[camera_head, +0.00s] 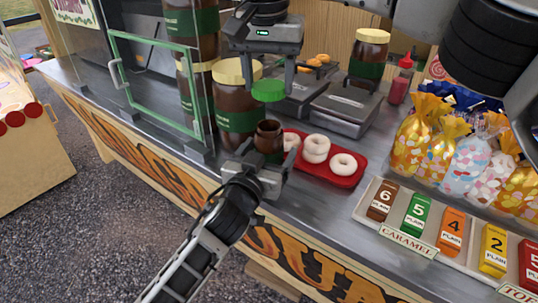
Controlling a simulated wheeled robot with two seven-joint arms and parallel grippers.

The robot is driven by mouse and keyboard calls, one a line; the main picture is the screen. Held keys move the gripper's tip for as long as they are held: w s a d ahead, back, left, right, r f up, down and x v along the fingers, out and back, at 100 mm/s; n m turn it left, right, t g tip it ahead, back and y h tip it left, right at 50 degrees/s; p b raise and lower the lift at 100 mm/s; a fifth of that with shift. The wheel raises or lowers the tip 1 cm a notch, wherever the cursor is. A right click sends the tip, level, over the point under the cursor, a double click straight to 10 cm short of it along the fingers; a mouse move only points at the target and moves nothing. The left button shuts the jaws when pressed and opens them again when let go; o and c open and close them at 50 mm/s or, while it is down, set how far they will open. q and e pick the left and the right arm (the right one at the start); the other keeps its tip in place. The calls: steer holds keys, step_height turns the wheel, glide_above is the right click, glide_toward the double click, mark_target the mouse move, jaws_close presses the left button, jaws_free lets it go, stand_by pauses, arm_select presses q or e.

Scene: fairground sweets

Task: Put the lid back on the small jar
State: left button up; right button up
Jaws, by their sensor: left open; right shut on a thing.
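The small brown jar (268,137) stands at the counter's front edge, its dark open mouth facing up. The green lid (268,91) is above the jar, with a visible gap between them. My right gripper (268,86) comes down from the top and is shut on the lid. My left gripper (262,165) is open at the jar's lower part, coming from the front. Its fingers hide the jar's base, and I cannot tell whether they touch it.
Large brown jars with cream lids (236,92) stand just left and behind. A red tray (346,180) of white doughnuts is close on the right. Grey scales (346,108) stand behind. A green-framed glass panel (150,84) is to the left. Wrapped sweets (420,135) stand farther right.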

arm_select(q)
steer(key=c, duration=1.5)
arm_select(e)
glide_above(269, 126)
steer(key=shift+s+f, duration=0.1)
steer(key=shift+f, duration=2.35)
steer(key=shift+f, duration=0.9)
steer(key=shift+f, duration=0.5)
